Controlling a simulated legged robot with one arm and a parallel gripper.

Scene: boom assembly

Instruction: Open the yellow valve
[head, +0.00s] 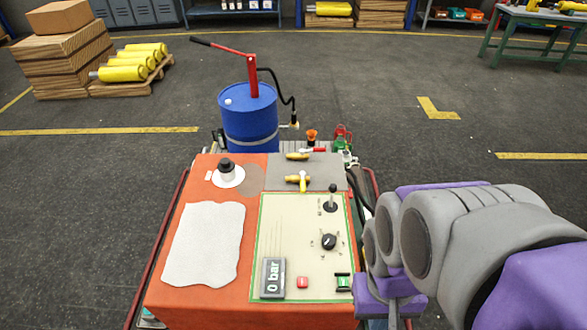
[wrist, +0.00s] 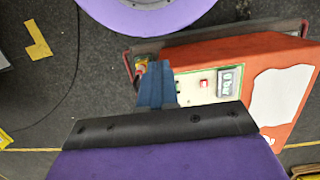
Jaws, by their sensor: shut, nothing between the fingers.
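A yellow T-shaped valve handle (head: 298,181) stands on the grey plate at the upper right of the orange bench, in the head view. A second yellow fitting (head: 297,156) lies just behind it. I cannot tell for sure which of the two is the valve. My gripper (wrist: 159,66) shows in the wrist view with its dark blue fingers together and nothing held. It is by the control-panel side of the bench, apart from both yellow parts. The wrist view does not clearly show the valve. In the head view my arm is at the right and the fingertips are not clear.
The orange bench (head: 185,293) carries a cream control panel (head: 285,235) with a black lever (head: 331,198), a black knob (head: 329,241), a red button (head: 302,282) and a "0 bar" display (head: 273,278). A blue drum (head: 248,115) stands behind.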

